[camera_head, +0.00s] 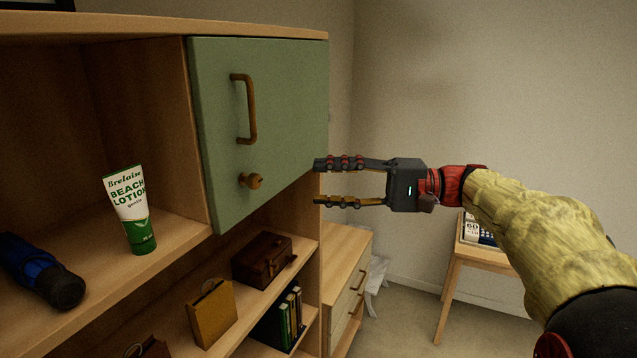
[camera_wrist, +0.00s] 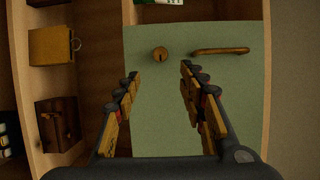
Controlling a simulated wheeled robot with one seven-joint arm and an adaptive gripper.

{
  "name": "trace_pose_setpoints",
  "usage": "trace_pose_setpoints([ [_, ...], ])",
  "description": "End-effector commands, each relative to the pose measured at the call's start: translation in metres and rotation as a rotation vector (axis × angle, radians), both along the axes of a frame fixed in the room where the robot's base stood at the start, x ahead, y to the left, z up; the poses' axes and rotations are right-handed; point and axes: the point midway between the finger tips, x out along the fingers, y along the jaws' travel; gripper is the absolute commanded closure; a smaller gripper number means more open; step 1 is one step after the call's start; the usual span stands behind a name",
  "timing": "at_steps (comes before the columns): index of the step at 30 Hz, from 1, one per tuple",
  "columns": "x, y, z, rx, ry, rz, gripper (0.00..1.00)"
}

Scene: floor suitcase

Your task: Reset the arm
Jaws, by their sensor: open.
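My gripper (camera_head: 318,182) is open and empty, with its fingers pointing left beside the right edge of the green cabinet door (camera_head: 290,100) in the head view. The door is shut and carries a brass handle (camera_head: 250,110) and a round brass knob (camera_head: 251,181). In the wrist view my gripper (camera_wrist: 158,72) spreads its fingers in front of the green door (camera_wrist: 150,130). The knob (camera_wrist: 160,54) and the handle (camera_wrist: 220,51) lie beyond the fingertips, and nothing is between the fingers.
A lotion tube (camera_head: 131,210) and a dark blue cylinder (camera_head: 40,272) are on the left shelf. Below are a brown box (camera_head: 262,258), a tan box (camera_head: 212,313) and several books (camera_head: 284,318). A small wooden table (camera_head: 455,262) stands right. Open room lies before the wall.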

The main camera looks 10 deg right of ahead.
Motion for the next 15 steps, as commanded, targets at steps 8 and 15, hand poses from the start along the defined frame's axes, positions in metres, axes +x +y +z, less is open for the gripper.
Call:
trace_pose_setpoints([
  [8,0.003,-0.001,-0.001,0.0,0.012,-0.011,0.59],
  [15,0.017,-0.014,-0.099,-0.209,0.226,-0.135,0.59],
])
